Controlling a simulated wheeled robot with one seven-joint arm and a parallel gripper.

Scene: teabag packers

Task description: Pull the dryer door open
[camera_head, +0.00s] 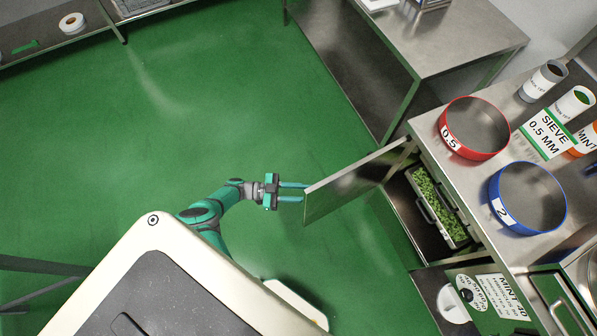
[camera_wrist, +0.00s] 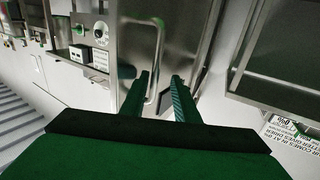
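The dryer door (camera_head: 355,182) is a flat metal panel. It stands swung out from the cabinet on the right, so the opening shows. Inside is a tray of green leaves (camera_head: 437,200). My gripper (camera_head: 304,193) is at the door's free edge, its two fingers apart. In the wrist view, a metal bar handle (camera_wrist: 160,45) runs down the door face (camera_wrist: 135,45). Its lower part passes between the open fingers (camera_wrist: 161,76), with gaps showing beside it. I cannot tell whether a finger touches it. In the head view the handle is hidden.
A red sieve (camera_head: 443,133) and a blue sieve (camera_head: 560,205) stand on the steel counter (camera_head: 478,178) right of the opening. A steel table (camera_head: 440,55) stands behind the door. The green floor (camera_head: 200,120) left of my gripper is clear.

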